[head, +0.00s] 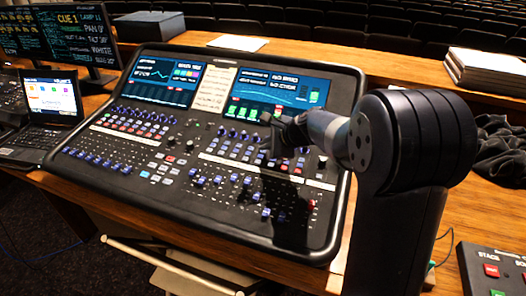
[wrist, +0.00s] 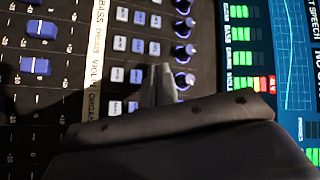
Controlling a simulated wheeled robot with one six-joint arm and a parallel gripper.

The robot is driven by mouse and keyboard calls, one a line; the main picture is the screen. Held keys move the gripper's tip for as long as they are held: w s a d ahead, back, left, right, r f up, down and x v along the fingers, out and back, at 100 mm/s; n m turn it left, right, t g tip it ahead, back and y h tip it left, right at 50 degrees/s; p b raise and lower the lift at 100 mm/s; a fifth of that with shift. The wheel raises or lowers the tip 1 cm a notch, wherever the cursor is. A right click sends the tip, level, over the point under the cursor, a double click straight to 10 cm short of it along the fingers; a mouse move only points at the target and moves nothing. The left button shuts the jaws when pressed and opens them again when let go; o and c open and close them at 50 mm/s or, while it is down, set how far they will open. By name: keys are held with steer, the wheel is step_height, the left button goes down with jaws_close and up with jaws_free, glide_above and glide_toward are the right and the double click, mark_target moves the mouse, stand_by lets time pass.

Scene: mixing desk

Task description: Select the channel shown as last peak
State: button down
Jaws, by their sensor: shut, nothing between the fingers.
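The mixing desk (head: 205,150) is a dark console with knobs, buttons, faders and two lit screens. Its right screen (head: 277,97) shows a blue display, green bars and text too small to read here. In the wrist view, the screen strip shows green meters (wrist: 240,57), and one row carries a red mark (wrist: 263,84). Pale buttons (wrist: 138,46) stand in rows beside purple-ringed knobs (wrist: 183,28). A cream label strip (wrist: 95,55) reads partly BASS and ORGAN. My gripper (wrist: 160,72) is shut and empty over the button rows, hiding some; contact cannot be told. It also shows in the head view (head: 275,142).
A laptop (head: 51,101) and monitors (head: 62,32) stand at the left. Papers (head: 484,70) and black cloth (head: 500,142) lie at the right. A small box with red and green buttons (head: 492,272) is at the lower right. Blue faders (wrist: 40,29) lie left of the label strip.

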steer(key=shift+f, duration=0.3)
steer(key=shift+r, duration=0.15)
stand_by(0.3)
steer(key=shift+r+p, duration=0.5)
steer(key=shift+r, duration=0.15)
steer(key=shift+r, duration=0.1)
steer(key=r+p, duration=0.4)
steer(key=r, duration=0.1)
steer(key=shift+s+a, duration=0.1)
steer(key=shift+s, duration=0.2)
steer(key=shift+f, duration=0.15)
